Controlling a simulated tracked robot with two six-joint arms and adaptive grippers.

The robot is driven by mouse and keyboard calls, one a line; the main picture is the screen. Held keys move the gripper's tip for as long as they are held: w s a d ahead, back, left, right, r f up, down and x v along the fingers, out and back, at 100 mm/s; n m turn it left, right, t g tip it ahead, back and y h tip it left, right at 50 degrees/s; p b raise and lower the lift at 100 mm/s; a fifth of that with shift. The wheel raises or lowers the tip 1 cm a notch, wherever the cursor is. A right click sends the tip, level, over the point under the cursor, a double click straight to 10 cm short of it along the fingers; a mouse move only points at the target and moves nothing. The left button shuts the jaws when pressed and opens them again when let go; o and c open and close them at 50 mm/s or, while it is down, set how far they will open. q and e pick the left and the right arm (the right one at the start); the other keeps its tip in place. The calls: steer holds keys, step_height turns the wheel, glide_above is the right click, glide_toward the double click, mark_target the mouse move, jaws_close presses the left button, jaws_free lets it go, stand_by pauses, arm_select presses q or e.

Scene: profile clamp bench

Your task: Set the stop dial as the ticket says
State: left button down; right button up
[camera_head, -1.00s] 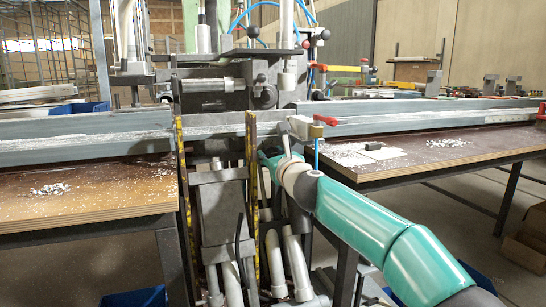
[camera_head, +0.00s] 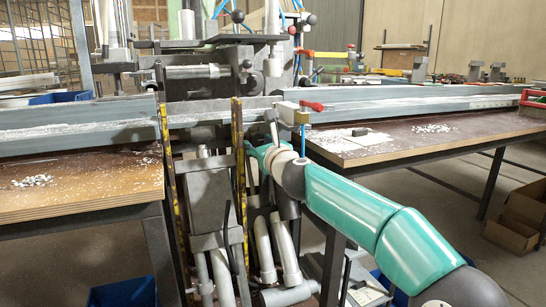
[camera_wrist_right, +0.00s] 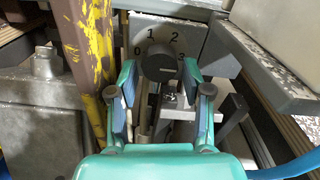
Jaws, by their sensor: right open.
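The stop dial is a dark round knob (camera_wrist_right: 159,63) on a grey plate (camera_wrist_right: 187,27) marked 0, 1, 2 and 3 in the right wrist view. The pointer on the knob is too unclear to read. My right gripper (camera_wrist_right: 160,76) is open, its teal fingers on either side of the knob. Small gaps seem to show, but I cannot tell whether either finger touches it. In the head view my right gripper (camera_head: 257,152) is partly hidden among the machine parts at the end of my teal arm. My left gripper is out of view. I cannot make out a ticket.
Yellow-and-black striped posts (camera_head: 238,150) stand close beside my right gripper. A long grey rail (camera_head: 400,107) crosses behind it. A red-handled valve (camera_head: 303,108) sits just above my arm. Wooden tables (camera_head: 80,197) with chips flank the machine.

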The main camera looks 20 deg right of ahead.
steer(key=s, duration=1.1)
steer(key=shift+d, duration=0.2)
steer(key=shift+s+f, duration=0.1)
steer(key=shift+f, duration=0.05)
